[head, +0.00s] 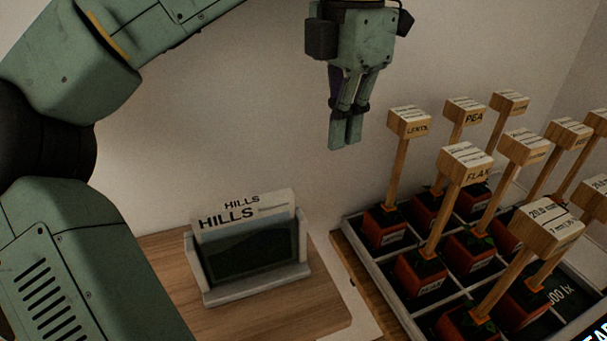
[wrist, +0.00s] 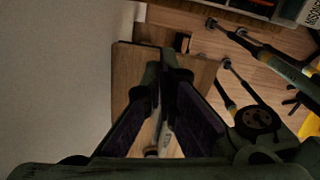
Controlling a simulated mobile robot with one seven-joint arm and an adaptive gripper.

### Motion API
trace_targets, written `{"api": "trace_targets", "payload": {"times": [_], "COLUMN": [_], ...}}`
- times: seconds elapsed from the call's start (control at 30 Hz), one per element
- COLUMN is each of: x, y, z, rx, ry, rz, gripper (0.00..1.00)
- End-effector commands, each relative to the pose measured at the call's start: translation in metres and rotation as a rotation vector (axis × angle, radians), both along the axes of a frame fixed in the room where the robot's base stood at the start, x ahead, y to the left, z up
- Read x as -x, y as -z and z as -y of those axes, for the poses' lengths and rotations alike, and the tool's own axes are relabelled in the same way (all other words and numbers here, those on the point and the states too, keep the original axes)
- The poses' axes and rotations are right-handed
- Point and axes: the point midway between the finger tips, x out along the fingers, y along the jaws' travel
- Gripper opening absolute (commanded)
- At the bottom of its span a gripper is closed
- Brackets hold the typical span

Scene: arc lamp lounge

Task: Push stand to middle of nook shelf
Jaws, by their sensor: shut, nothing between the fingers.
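The stand (head: 258,283) is a light grey holder with a dark front panel, and it holds white cards marked HILLS (head: 243,209). It sits upright on the wooden nook shelf (head: 170,252), near the wall. My gripper (head: 345,146) hangs fingers down, above and to the right of the stand in the head view. It is shut and empty, apart from the stand. In the wrist view my gripper (wrist: 165,72) covers much of the shelf (wrist: 128,72). I cannot make out the stand clearly there.
A white-edged tray (head: 364,270) with several red pots (head: 387,229) stands right of the shelf, across a narrow gap. Tall wooden label stakes (head: 398,172) rise from the pots, close to my gripper's right. A plain wall (head: 220,120) is behind. Bare shelf lies around the stand.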

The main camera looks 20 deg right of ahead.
Motion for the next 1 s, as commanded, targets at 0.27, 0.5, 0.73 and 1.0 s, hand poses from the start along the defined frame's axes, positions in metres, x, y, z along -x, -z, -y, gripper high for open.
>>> {"api": "trace_targets", "payload": {"times": [0.27, 0.5, 0.73, 1.0], "x": [0.0, 0.0, 0.006, 0.009], "y": [0.041, 0.088, 0.096, 0.098], "z": [-0.001, -0.001, -0.027, -0.039], "rx": [-0.003, -0.003, -0.001, -0.001], "ry": [0.004, 0.001, -0.001, 0.001], "rz": [-0.005, -0.003, -0.001, 0.0], "gripper": [0.0, 0.0, 0.0, 0.0]}}
